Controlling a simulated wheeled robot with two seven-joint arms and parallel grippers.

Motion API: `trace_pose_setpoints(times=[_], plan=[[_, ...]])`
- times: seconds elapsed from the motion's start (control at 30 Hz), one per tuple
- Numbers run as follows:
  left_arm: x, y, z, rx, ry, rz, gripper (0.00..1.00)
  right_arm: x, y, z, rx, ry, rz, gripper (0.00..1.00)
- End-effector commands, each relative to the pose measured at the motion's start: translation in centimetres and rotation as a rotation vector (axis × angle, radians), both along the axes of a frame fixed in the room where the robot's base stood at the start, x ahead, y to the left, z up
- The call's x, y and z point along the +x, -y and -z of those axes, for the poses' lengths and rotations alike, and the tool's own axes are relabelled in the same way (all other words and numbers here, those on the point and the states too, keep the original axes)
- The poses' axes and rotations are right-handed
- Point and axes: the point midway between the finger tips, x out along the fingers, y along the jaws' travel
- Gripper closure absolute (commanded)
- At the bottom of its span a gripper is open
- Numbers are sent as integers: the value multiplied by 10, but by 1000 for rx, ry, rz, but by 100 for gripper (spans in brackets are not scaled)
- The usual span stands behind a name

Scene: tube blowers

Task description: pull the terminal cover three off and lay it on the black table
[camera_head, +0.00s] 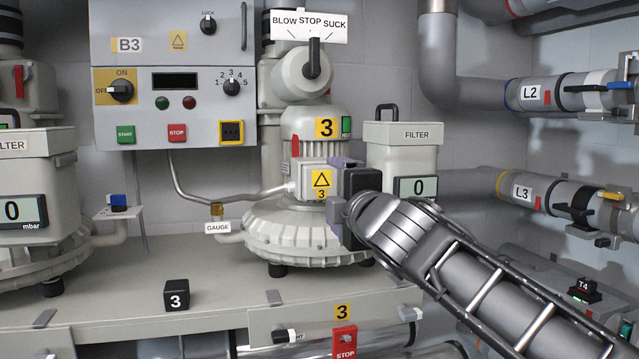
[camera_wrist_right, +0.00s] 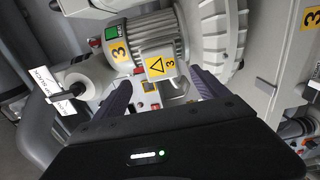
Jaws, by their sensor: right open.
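The terminal cover three (camera_head: 319,178) is a light grey box with a yellow warning triangle and a "3" label. It sits on the side of the blower motor (camera_head: 312,122). My right gripper (camera_head: 338,190) is open just right of the cover, its purple fingers reaching toward it. In the right wrist view the cover (camera_wrist_right: 157,62) is ahead, between the fingertips (camera_wrist_right: 160,80). I cannot tell whether the fingers touch it. My left gripper is not in view. I see no table that is clearly the black one.
A filter box (camera_head: 403,150) with a display stands right of the motor, close behind my gripper. A grey conduit (camera_head: 225,197) runs to the cover's left side. A black block marked 3 (camera_head: 176,295) sits on the grey bench (camera_head: 110,318). Pipes L2 and L3 (camera_head: 540,190) are at the right.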

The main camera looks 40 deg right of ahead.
Motion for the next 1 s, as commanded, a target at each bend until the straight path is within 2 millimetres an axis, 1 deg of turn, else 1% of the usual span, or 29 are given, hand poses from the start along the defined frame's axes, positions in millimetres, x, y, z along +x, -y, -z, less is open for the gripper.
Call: trace_pose_setpoints(times=[0.17,0.4,0.6,0.8,1.0], plan=[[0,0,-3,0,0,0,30,16,6,0,-1,-3,1,16],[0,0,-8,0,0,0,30,46,16,0,0,-3,1,16],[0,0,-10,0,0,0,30,68,24,0,0,-2,1,16],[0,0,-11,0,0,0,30,78,28,0,-1,0,1,16],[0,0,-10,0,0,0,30,80,28,0,0,0,1,16]])
